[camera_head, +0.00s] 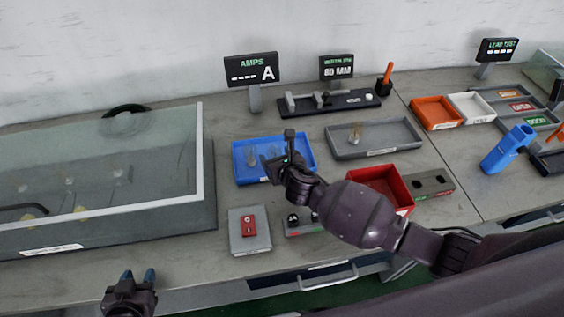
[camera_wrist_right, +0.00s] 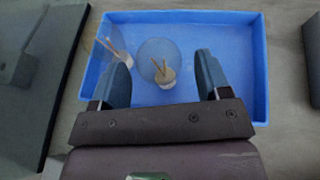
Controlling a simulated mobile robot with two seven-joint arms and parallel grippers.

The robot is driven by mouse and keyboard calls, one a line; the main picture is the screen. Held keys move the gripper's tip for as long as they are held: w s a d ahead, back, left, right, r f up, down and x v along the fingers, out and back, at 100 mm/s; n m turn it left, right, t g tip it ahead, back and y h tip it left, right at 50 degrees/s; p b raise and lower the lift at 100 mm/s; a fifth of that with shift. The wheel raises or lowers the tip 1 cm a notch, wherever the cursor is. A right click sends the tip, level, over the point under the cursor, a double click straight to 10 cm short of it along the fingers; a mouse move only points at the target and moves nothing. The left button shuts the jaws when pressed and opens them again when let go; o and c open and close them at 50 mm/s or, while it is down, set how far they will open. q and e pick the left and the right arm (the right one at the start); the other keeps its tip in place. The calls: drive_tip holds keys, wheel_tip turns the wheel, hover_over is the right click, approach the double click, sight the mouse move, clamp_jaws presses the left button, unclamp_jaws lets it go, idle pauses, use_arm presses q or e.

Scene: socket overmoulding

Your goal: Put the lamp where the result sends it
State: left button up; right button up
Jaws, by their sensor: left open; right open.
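A blue tray (camera_head: 305,152) holds two clear lamps. One lamp (camera_wrist_right: 158,65) lies between the open fingers of my right gripper (camera_wrist_right: 160,85) in the right wrist view. The other lamp (camera_wrist_right: 112,48) lies tilted at left, partly behind the left finger. My right gripper (camera_head: 277,165) is above the tray, open. A grey tray (camera_head: 400,134) holds another lamp (camera_head: 356,134). The AMPS display (camera_head: 251,69) shows dashes and an A; a second display (camera_head: 337,67) reads "80 MM". My left gripper (camera_head: 134,282) is open and empty at the lower left.
A glass-covered case (camera_head: 150,200) fills the left. A red bin (camera_head: 402,189) stands right of my right wrist. Orange (camera_head: 436,112) and white (camera_head: 471,108) trays, labelled slots, a LEAD TEST display (camera_head: 497,49) and a blue holder (camera_head: 508,150) are at right. A red-switch box (camera_head: 249,232) is in front.

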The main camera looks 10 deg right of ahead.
use_arm(q)
drive_tip(key=shift+s+r+p, duration=0.15)
drive_tip(key=shift+r+p, duration=0.3)
drive_tip(key=shift+p, duration=0.15)
use_arm(e)
drive_tip(key=v, duration=1.2)
drive_tip(key=shift+s, duration=0.15)
